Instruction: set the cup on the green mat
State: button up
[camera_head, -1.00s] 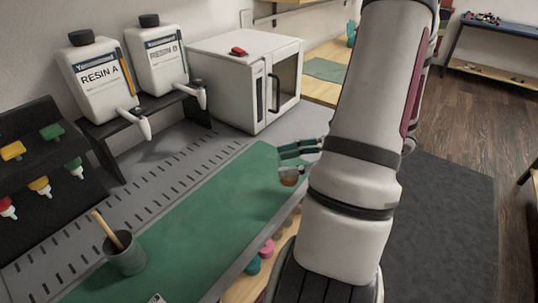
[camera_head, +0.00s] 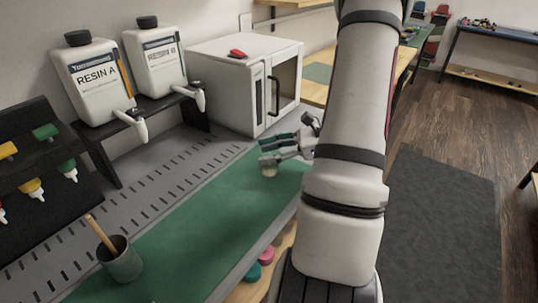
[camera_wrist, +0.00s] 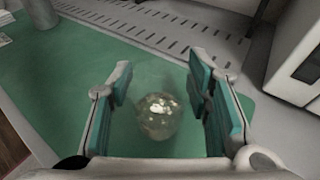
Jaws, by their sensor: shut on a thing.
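The cup (camera_wrist: 157,117) is small, clear and round, with a pale yellowish content. My gripper (camera_wrist: 163,100) is shut on it, its teal-padded fingers on either side in the wrist view. In the head view, the cup (camera_head: 269,171) shows just below the fingertips of my gripper (camera_head: 268,153), over the far end of the green mat (camera_head: 190,232). The mat also fills much of the wrist view (camera_wrist: 75,85). I cannot tell whether the cup's base touches the mat.
A grey pot (camera_head: 121,262) with a wooden stick stands at the mat's near left. Resin bottles (camera_head: 92,80) on a black stand and a white cabinet (camera_head: 235,85) line the back. The middle of the mat is clear.

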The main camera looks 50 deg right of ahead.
jog(key=shift+f, duration=0.3)
jog(key=shift+f, duration=0.1)
jog(key=o, duration=1.3)
